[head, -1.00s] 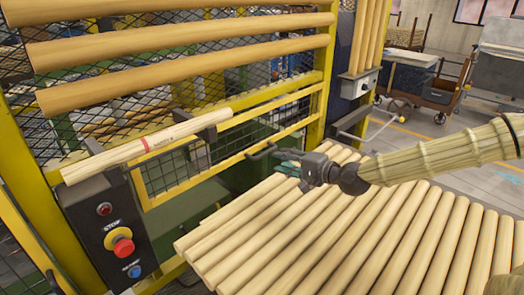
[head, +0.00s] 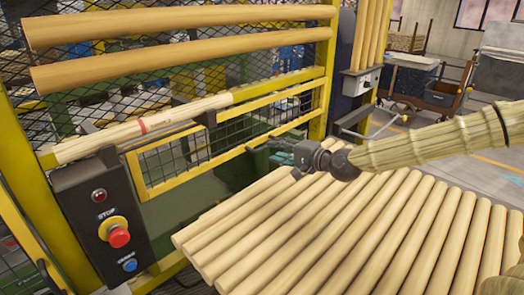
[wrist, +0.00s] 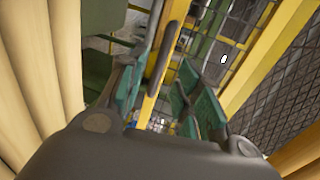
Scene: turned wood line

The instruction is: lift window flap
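The window flap (head: 228,154) is a yellow frame with dark mesh, set low in the machine guard; it looks closed. A dark bar handle (wrist: 172,40) on it shows in the wrist view. My gripper (head: 268,146) reaches from the right to the flap's lower yellow rail, over the far end of the rods. In the wrist view its teal fingers (wrist: 160,90) are apart, with the handle just beyond and between their tips; I cannot tell whether they touch it. In the head view my gripper partly hides the handle.
Many wooden rods (head: 330,225) lie side by side in front of the guard. A control box with a red stop button (head: 119,238) stands at left. A red-ringed rod (head: 165,122) rests above the flap. Thick wooden bars (head: 180,62) cross the guard higher up.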

